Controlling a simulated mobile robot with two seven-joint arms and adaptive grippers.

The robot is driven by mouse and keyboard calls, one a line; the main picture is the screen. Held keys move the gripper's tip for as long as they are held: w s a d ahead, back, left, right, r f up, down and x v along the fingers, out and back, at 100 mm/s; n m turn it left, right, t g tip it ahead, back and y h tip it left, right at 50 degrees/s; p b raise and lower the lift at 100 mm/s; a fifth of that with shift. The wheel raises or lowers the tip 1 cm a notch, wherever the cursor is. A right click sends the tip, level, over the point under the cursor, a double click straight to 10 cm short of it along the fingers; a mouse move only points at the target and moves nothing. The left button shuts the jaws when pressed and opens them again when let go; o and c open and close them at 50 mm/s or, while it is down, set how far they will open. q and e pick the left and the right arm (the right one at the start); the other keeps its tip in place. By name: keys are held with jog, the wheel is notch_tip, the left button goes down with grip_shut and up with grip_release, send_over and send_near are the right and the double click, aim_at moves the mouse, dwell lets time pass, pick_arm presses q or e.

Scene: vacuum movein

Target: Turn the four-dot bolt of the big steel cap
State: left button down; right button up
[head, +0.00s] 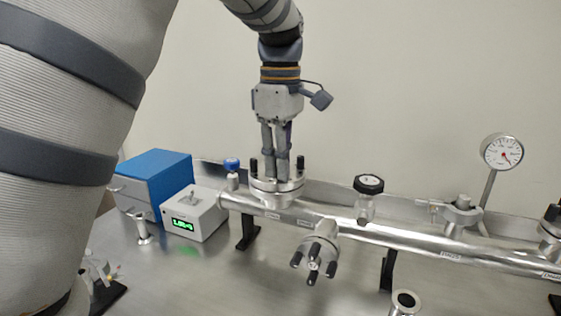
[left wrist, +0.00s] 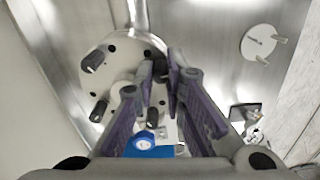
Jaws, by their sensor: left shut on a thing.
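The big steel cap (head: 277,188) sits on top of the steel pipe at the left, with black-handled bolts standing up around its rim. In the left wrist view the cap (left wrist: 122,58) shows as a pale round plate with dark dots and black bolts (left wrist: 94,62). My left gripper (head: 276,176) points straight down over the cap. In the left wrist view its fingers (left wrist: 166,72) are closed around a black bolt at the cap's right side, mostly hidden between them. I cannot read the dot count at this bolt. My right gripper is not in view.
A blue box (head: 158,178) and a grey box with a green display (head: 193,214) stand left of the cap. A side flange with black bolts (head: 315,257) juts from the pipe (head: 400,243). A black knob valve (head: 368,185) and a dial gauge (head: 502,153) stand to the right.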

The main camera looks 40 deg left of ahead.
pick_arm(q)
jog(key=m, duration=1.1)
jog(key=shift+m, duration=1.8)
jog(key=c, duration=1.9)
grip_release()
notch_tip(320, 180, up, 12)
jog(key=shift+r, duration=0.1)
